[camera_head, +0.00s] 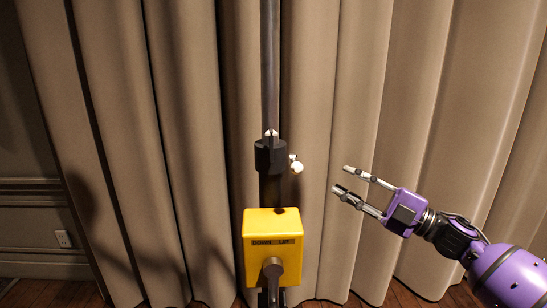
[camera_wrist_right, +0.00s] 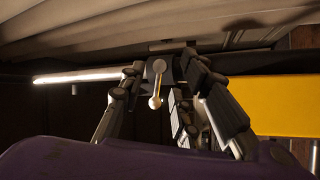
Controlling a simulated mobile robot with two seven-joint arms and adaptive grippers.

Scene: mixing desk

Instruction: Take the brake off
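A stand with a dark metal pole (camera_head: 270,70) rises in the middle of the head view. A black collar (camera_head: 270,156) sits on the pole, with a small pale knob (camera_head: 296,165) sticking out on its right side. A yellow box (camera_head: 272,235) marked DOWN and UP is below, with a crank piece (camera_head: 272,268) on its front. My right gripper (camera_head: 342,180) is open and empty, to the right of the knob and slightly lower, apart from it. In the wrist view the knob (camera_wrist_right: 155,92) shows between the open fingers. My left gripper is not in view.
Beige curtains (camera_head: 420,130) hang behind the stand. A wooden floor (camera_head: 400,296) shows at the bottom. The space between my right gripper and the knob looks clear. The yellow box (camera_wrist_right: 270,100) is at the right in the wrist view.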

